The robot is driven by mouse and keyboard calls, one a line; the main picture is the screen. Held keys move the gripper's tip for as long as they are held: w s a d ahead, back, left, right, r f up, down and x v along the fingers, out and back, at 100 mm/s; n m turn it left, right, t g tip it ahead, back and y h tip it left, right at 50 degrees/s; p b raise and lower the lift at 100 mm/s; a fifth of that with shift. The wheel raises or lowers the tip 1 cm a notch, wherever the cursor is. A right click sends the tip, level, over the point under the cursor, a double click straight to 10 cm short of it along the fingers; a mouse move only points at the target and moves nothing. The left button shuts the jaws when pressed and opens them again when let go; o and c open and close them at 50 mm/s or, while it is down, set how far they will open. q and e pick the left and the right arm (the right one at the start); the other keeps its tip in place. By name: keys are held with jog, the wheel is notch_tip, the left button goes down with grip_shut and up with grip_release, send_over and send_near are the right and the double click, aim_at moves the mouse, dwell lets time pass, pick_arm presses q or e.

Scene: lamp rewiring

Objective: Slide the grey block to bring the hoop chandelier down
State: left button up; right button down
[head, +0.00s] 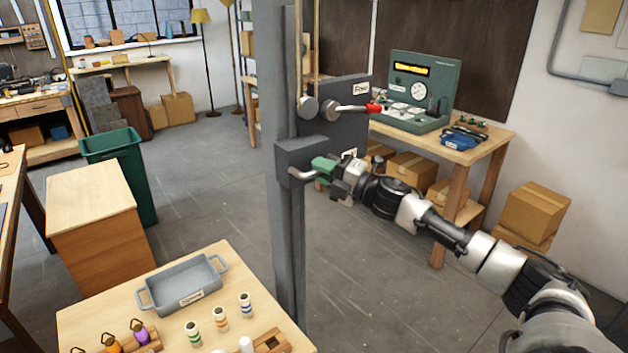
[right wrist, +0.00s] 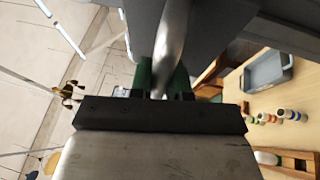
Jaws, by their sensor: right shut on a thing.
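The grey block (head: 292,152) sits on the tall grey post (head: 284,230) in the middle of the head view, with a bent metal handle (head: 301,175) at its front. My right gripper (head: 322,168), with green fingers, is shut on this handle. In the right wrist view the metal handle (right wrist: 172,45) runs between the green fingers. No hoop chandelier can be made out for sure; a small brass-coloured fitting (right wrist: 66,92) shows at the left of the right wrist view. My left gripper is not in view.
A dark plate (head: 345,108) with a red-tipped lever (head: 374,108) is right behind the block. Rods or cords rise along the post. A bench with a green tester (head: 424,90) stands behind right.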

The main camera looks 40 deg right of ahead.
jog(key=shift+r, duration=0.9)
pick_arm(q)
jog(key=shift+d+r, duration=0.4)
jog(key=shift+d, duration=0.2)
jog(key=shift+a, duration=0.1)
pick_arm(e)
jog(key=shift+d+r, duration=0.1)
jog(key=c, duration=1.1)
grip_release()
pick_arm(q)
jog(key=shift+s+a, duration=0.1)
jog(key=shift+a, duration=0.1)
